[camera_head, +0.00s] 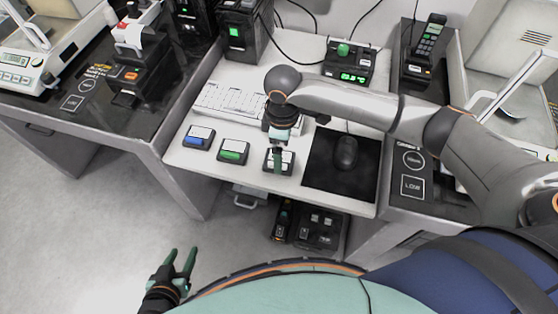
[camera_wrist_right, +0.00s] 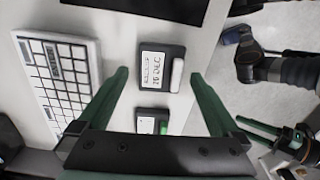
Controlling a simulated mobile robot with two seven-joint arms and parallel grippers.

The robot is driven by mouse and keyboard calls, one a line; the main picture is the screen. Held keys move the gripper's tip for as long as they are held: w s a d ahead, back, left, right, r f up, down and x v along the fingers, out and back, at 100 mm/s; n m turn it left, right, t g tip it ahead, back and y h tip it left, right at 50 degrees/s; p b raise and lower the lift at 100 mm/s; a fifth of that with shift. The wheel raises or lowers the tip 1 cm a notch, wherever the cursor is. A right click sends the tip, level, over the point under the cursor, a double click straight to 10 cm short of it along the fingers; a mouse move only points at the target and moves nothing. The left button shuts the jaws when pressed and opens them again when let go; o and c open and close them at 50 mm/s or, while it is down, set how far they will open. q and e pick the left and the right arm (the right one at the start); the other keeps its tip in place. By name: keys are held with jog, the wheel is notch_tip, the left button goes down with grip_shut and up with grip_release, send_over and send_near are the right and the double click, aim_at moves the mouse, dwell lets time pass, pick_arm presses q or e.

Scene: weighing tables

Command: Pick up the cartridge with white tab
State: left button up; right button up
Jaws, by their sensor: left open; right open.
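The cartridge with the white tab (camera_head: 289,157) lies on the white middle table, rightmost in a row of three. In the right wrist view this dark cartridge (camera_wrist_right: 148,68), with a white label and white tab, lies between my open fingertips. My right gripper (camera_head: 278,168) hangs above it and partly hides it in the head view; its fingers (camera_wrist_right: 159,76) show no contact. My left gripper (camera_head: 183,262) is open and empty over the floor at lower left.
The green-tab cartridge (camera_head: 233,151) lies just left of the white-tab one, and the blue-tab cartridge (camera_head: 198,137) is farther left. A keyboard (camera_head: 226,100) lies behind them. A mouse (camera_head: 346,152) on a black mat (camera_head: 325,176) is close on the right.

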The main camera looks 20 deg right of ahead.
notch_tip(320, 180, down, 3)
jog(key=shift+f, duration=0.15)
jog(key=shift+c, duration=0.2)
jog(key=c, duration=1.2)
